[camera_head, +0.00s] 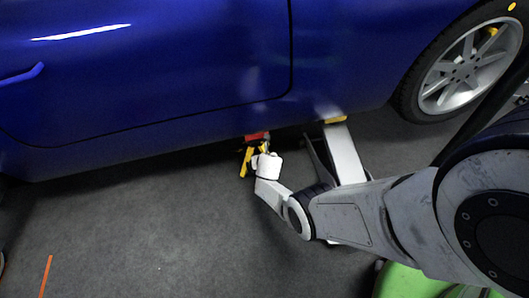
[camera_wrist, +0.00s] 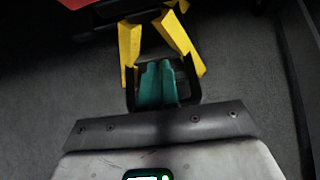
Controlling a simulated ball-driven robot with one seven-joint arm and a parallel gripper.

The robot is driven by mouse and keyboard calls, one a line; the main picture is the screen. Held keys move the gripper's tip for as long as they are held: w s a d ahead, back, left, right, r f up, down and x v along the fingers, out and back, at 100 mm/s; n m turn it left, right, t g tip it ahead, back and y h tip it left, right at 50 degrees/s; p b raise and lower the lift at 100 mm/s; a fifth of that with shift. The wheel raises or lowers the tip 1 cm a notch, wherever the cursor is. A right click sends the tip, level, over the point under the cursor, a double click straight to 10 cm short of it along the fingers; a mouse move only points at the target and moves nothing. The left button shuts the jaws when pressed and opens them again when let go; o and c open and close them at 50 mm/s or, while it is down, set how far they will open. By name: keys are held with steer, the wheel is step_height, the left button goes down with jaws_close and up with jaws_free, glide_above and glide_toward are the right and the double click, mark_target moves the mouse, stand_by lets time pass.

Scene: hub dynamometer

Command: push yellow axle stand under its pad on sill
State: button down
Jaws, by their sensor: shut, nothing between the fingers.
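The yellow axle stand (camera_head: 246,162) stands on the floor at the lower edge of the blue car's sill. A red block (camera_head: 257,136) shows just above it, under the sill; I cannot tell whether they touch. In the wrist view the stand's yellow legs (camera_wrist: 183,42) spread ahead of my gripper, with red at the top left edge. My gripper (camera_wrist: 158,68) has teal fingers, shut and empty, pointing at the gap between the legs. Contact with the stand is unclear. In the head view my white wrist hides part of the stand.
The blue car (camera_head: 150,70) overhangs the stand, with a wheel (camera_head: 468,65) at right. A yellow patch (camera_head: 335,120) shows at the sill, above a pale slanted bar (camera_head: 345,152). Grey floor (camera_head: 140,220) is open at left, with an orange strip (camera_head: 46,275).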

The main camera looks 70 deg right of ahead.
steer(key=p+v, duration=0.8)
steer(key=v, duration=0.1)
steer(key=shift+w+r, duration=0.25)
